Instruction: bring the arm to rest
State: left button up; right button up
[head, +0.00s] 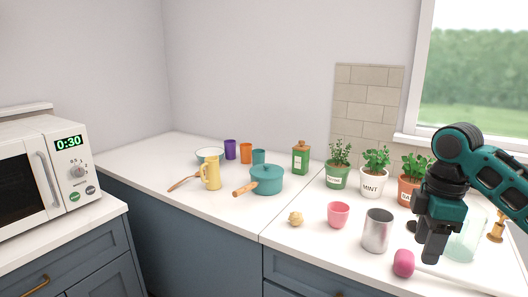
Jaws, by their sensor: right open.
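My right gripper (432,247) comes in from the right on a teal and black arm and points down over the right counter. It is open, with nothing seen between its fingers. A pink rounded object (403,263) lies just left of and below its fingertips in the picture. A metal cup (377,231) stands to its left, and a pink cup (338,214) further left. A clear glass vessel (466,243) is partly hidden behind the gripper. My left gripper is not in view.
Potted herbs (374,173) stand along the back, one partly behind my arm. A teal pot (266,179), yellow jug (210,172), green bottle (301,157) and cups crowd the corner. A microwave (70,170) stands left. The corner counter's front (205,212) is clear.

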jog(key=s+a+f+m+t+y, duration=0.1)
jog(key=a+f+m+t, duration=0.1)
jog(key=a+f, duration=0.45)
jog(key=a+f+m+t+y, duration=0.1)
jog(key=a+f+y, duration=0.15)
jog(key=f, duration=0.65)
jog(key=s+a+f+m+t, duration=0.1)
jog(key=a+f+m+t, duration=0.1)
jog(key=a+f, duration=0.4)
jog(key=s+d+f+m+t, duration=0.1)
jog(key=s+f+m+t, duration=0.1)
jog(key=s, duration=0.6)
jog(key=s+d+f+m+t+h, duration=0.1)
jog(key=s+f+m+t, duration=0.2)
jog(key=s+f+m, duration=0.2)
jog(key=s+f, duration=0.1)
jog(key=s, duration=0.2)
jog(key=shift+d+t, duration=0.3)
jog(key=shift+h, duration=0.25)
jog(key=shift+c, duration=0.6)
